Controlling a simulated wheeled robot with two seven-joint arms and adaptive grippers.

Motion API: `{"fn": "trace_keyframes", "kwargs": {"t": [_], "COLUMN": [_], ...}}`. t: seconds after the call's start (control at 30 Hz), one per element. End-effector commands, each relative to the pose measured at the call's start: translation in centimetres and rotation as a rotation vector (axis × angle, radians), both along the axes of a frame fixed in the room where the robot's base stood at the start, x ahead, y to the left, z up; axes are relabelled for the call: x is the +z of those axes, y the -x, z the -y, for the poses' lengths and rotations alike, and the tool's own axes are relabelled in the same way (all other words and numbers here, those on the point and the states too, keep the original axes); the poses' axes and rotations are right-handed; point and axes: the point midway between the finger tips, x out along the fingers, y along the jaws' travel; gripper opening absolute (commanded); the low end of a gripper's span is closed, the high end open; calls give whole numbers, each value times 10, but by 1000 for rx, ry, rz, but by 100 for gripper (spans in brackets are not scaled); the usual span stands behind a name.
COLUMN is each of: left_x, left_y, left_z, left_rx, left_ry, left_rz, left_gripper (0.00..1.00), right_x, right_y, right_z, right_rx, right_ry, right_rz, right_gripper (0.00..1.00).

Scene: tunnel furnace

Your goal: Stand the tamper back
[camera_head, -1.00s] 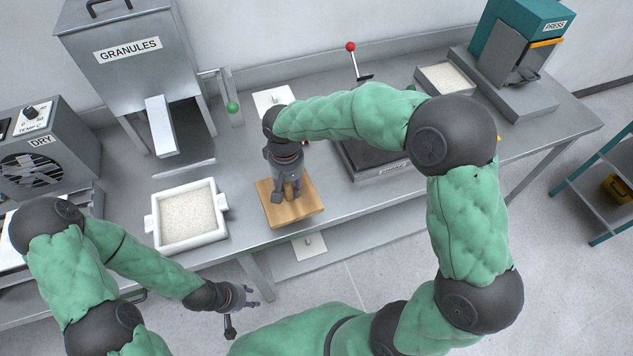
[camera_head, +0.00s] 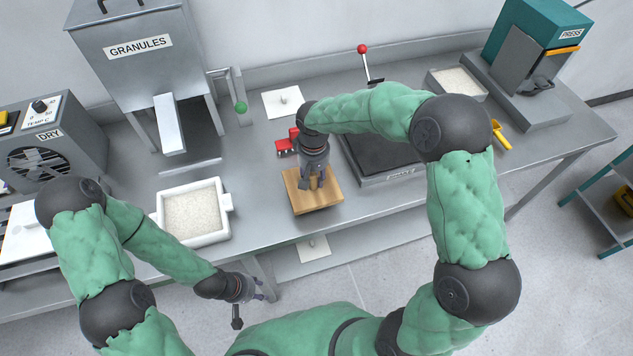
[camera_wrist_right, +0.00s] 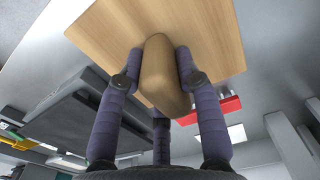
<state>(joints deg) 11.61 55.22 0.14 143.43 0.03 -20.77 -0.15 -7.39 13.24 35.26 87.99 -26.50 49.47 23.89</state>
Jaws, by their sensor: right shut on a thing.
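The tamper is a square light-wood plate (camera_head: 325,196) with a rounded tan handle (camera_wrist_right: 158,70). My right gripper (camera_head: 314,183) is shut on the handle, its fingers on both sides in the right wrist view (camera_wrist_right: 160,80). The plate is under the gripper, over the front part of the bench, and looks slightly tilted. I cannot tell its exact height. My left gripper (camera_head: 257,290) hangs empty in front of the bench edge, with its fingers apart.
A red item (camera_head: 284,146) stands just behind the tamper. A white tray of granules (camera_head: 226,203) is to the left, a dark flat plate (camera_head: 375,150) to the right. A yellow scoop (camera_head: 501,136) lies farther right.

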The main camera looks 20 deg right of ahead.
Motion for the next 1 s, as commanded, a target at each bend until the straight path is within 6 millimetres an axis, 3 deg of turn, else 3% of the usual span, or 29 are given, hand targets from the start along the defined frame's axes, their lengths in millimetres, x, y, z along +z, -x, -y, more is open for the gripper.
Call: {"fn": "trace_keyframes", "kwargs": {"t": [0.33, 0.57, 0.97, 1.0], "left_x": [-5, -11, -13, -13], "left_y": [0, 0, 0, 0], "left_z": [0, 0, 0, 0], "left_rx": [0, 0, 0, 0], "left_ry": [0, 0, 0, 0], "left_rz": [0, 0, 0, 0], "left_gripper": [40, 40, 40, 40], "right_x": [-21, -51, -56, -56], "right_y": [-14, -15, -16, -15], "right_z": [12, 12, 12, 12], "right_rx": [-1, 0, 0, 0], "right_ry": [0, 0, 0, 0], "right_rz": [1, 1, 2, 1], "right_gripper": [9, 9, 9, 40]}}
